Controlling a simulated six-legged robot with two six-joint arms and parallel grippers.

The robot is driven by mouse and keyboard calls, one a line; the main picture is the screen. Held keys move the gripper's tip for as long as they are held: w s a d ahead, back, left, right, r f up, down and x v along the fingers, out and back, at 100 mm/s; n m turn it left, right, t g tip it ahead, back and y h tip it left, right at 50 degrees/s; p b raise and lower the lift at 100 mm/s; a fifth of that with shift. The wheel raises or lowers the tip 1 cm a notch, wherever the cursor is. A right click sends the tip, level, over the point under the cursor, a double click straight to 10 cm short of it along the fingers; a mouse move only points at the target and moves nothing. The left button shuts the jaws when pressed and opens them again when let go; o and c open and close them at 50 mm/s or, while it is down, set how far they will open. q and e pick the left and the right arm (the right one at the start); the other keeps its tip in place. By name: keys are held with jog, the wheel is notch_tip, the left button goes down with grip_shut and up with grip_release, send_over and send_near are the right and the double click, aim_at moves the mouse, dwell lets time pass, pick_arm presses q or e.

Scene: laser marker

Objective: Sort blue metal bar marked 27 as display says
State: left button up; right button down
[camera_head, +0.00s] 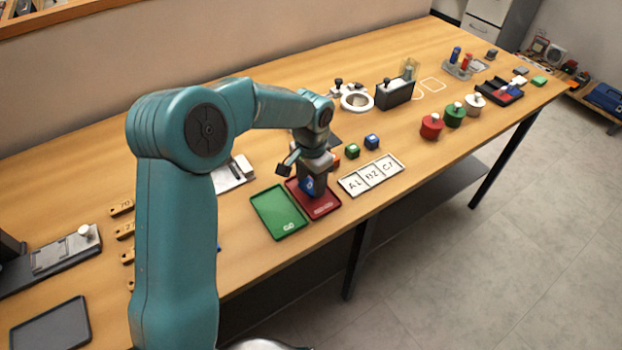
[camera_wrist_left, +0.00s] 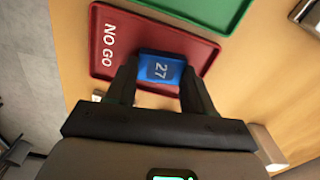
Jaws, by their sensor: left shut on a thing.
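In the head view my left gripper (camera_head: 311,186) points down at the red tray (camera_head: 322,208), and a bit of the blue bar (camera_head: 308,186) shows between the fingers. The green GO tray (camera_head: 270,205) lies left of the red one and looks empty. My right gripper is not in view.
A white plate marked A1, B2, C1 (camera_head: 371,175) lies right of the red tray. Red, green and white knobbed weights stand farther right. Wooden numbered slots (camera_head: 124,231) are at the left. No display is readable.

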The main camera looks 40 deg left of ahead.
pick_arm(q)
jog(key=o, duration=1.2)
jog(key=shift+o, duration=0.2)
notch_tip(320, 180, up, 16)
jog(key=shift+r+p, duration=0.15)
jog(key=shift+p, duration=0.25)
jog(key=shift+s, duration=0.1)
